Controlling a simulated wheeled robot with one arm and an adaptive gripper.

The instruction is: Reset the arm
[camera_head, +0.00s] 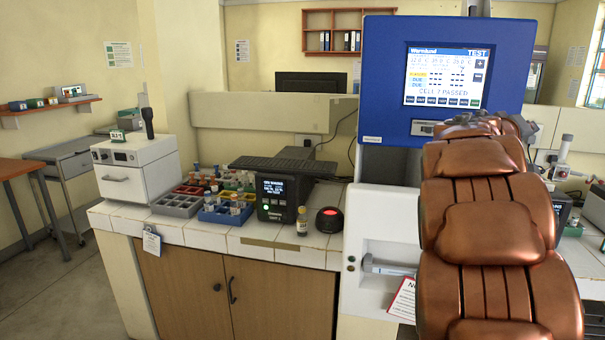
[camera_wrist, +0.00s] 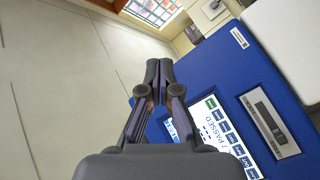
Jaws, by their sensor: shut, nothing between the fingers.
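My arm, in copper-brown padded segments, rises at the right of the head view in front of the blue incubator (camera_head: 385,75). Its far end reaches the lower right of the blue panel. In the head view the arm hides my fingers. In the wrist view my gripper (camera_wrist: 159,75) has its fingertips together with nothing between them. Behind it lie the incubator's blue front (camera_wrist: 215,75) and its lit screen (camera_wrist: 210,125), which shows in the head view (camera_head: 445,78) with "TEST" and "CELL ? PASSED". The fingers cover part of the screen in the wrist view.
The tiled counter (camera_head: 245,238) holds a white device (camera_head: 135,165), tube racks (camera_head: 222,212), a black meter (camera_head: 280,198), a small vial (camera_head: 302,222) and a red-topped round button (camera_head: 329,218). A white unit with a handle (camera_head: 388,267) stands below the incubator. Floor is open at left.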

